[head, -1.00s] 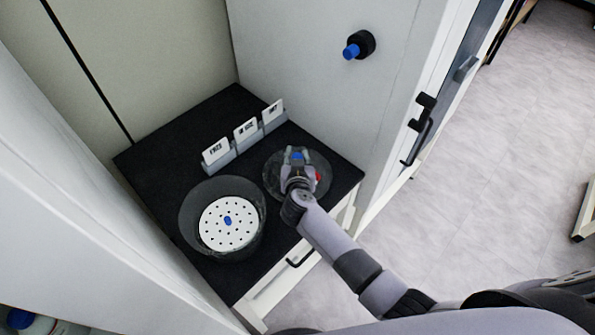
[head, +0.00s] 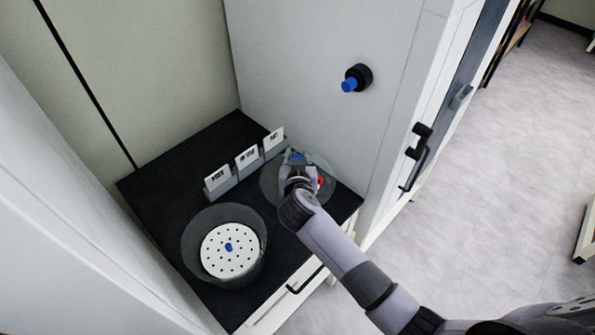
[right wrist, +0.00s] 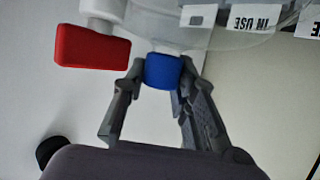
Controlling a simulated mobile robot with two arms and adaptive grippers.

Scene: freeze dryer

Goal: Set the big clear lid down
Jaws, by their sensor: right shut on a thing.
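The big clear lid (head: 269,187) is a see-through disc over the right part of the black counter top, close to the wall. It has a blue knob (right wrist: 162,71) in its middle and a red handle (right wrist: 92,47) at one side. My right gripper (head: 298,166) is above the lid and shut on the blue knob, one finger on each side in the right wrist view. I cannot tell whether the lid touches the counter. My left gripper is not in view.
A clear round vessel (head: 187,240) with a white perforated plate (head: 228,262) stands left of the lid. Label cards (head: 247,157) stand behind in a grey holder. A blue-tipped black knob (head: 357,77) sticks out of the wall.

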